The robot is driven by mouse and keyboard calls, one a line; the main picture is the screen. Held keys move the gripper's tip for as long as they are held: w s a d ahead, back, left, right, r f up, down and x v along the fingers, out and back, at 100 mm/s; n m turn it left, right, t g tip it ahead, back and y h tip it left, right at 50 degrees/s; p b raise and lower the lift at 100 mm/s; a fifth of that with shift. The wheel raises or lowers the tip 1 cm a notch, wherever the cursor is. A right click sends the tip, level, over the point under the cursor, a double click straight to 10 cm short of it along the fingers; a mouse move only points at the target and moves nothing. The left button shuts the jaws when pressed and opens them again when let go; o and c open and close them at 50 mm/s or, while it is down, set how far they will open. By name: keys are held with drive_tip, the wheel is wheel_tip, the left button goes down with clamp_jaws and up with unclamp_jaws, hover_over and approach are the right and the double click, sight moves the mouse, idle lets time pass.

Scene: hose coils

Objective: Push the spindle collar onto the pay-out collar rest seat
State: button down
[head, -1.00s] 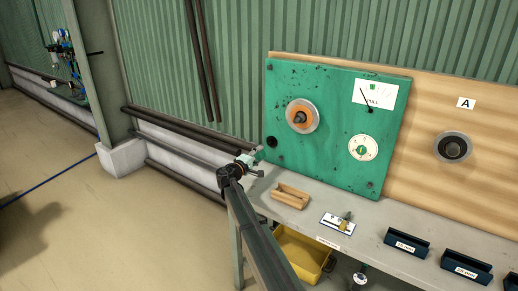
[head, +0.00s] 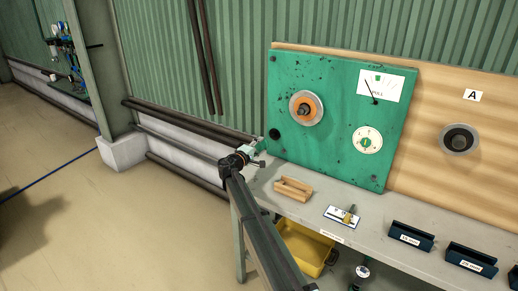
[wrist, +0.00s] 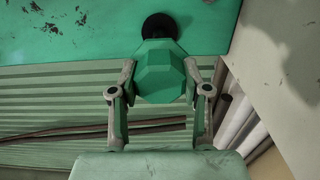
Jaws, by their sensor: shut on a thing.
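My gripper (wrist: 160,100) is shut on a green faceted block (wrist: 160,72), seemingly the spindle collar. The block sits between both fingers in the wrist view. A round black piece (wrist: 160,26) on the green panel lies just beyond it. I cannot tell whether they touch. In the head view, my gripper (head: 252,152) is at the panel's lower left, below and left of the round black piece (head: 274,133). The held block is too small to make out there. I cannot tell for certain which part is the pay-out collar rest seat.
The green panel (head: 330,145) carries an orange-and-grey spool (head: 303,108) and a dial (head: 367,140). A wooden block (head: 293,189), a labelled card (head: 341,216) and blue bins (head: 411,236) stand on the bench (head: 372,222). A yellow crate (head: 305,247) is underneath.

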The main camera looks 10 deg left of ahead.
sight(271, 137)
drive_tip(key=shift+b+x, duration=0.7)
drive_tip(key=shift+x, duration=1.8)
drive_tip(key=shift+b, duration=1.35)
drive_tip(key=shift+w+d, duration=0.15)
drive_tip(key=shift+w, duration=0.05)
drive_tip(key=shift+b+x, duration=0.65)
drive_tip(key=shift+x, duration=1.3)
drive_tip(key=shift+c, duration=2.3)
unclamp_jaws()
drive_tip(key=shift+o, duration=0.3)
drive_tip(key=shift+s, duration=0.1)
drive_tip(key=shift+b+v, duration=0.7)
drive_tip(key=shift+v, duration=0.75)
